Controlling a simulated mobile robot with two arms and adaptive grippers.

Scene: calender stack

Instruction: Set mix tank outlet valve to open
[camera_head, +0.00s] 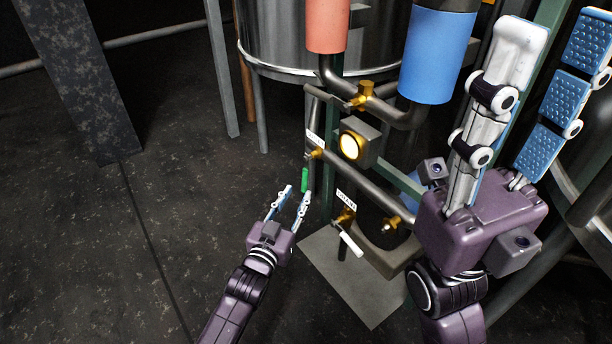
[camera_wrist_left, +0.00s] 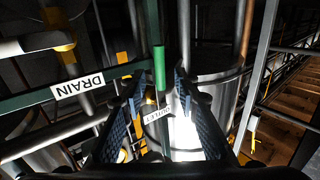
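The outlet valve (camera_head: 317,153) is a small brass body on a pipe, beside a white label reading OUTLET in the left wrist view (camera_wrist_left: 156,114). Its green handle (camera_head: 305,180) hangs downward in the head view; the handle also shows in the left wrist view (camera_wrist_left: 159,67). My left gripper (camera_head: 298,190) is open, its fingertips close to the green handle. In the wrist view the handle appears between the two fingers, with gaps on both sides; I cannot tell its depth. My right gripper (camera_head: 552,30) is open and empty, raised in the right foreground.
A drain valve with a white handle (camera_head: 351,243) sits lower, beside the DRAIN label (camera_wrist_left: 77,86). A lit round lamp (camera_head: 350,146), a steel tank (camera_head: 290,40), and red (camera_head: 327,25) and blue (camera_head: 437,55) cylinders stand behind.

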